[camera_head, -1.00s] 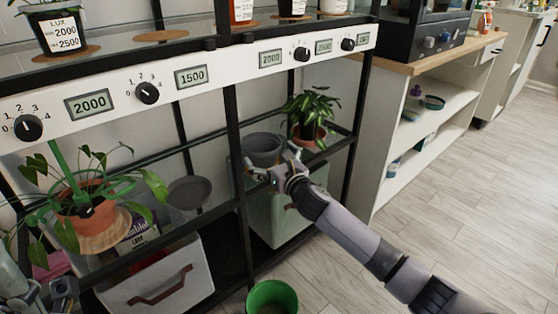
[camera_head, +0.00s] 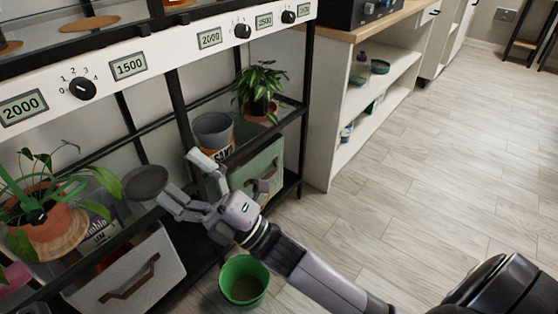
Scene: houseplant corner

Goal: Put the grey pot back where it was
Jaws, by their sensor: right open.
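The grey pot (camera_head: 213,130) stands upright on the lower glass shelf, in the section right of the middle post and left of a leafy plant. My right gripper (camera_head: 183,182) is open and empty, in front of the shelf and below left of the pot, with a visible gap to it. One finger points up towards the pot, the other left towards a dark grey saucer (camera_head: 145,181). The saucer looks empty and lies on the left section of the shelf, beside the terracotta pot. My left gripper is not visible.
A trailing plant in a terracotta pot (camera_head: 42,218) stands at left. A green bucket (camera_head: 244,282) stands on the floor below my wrist. Crates sit under the shelf. The floor at right is clear.

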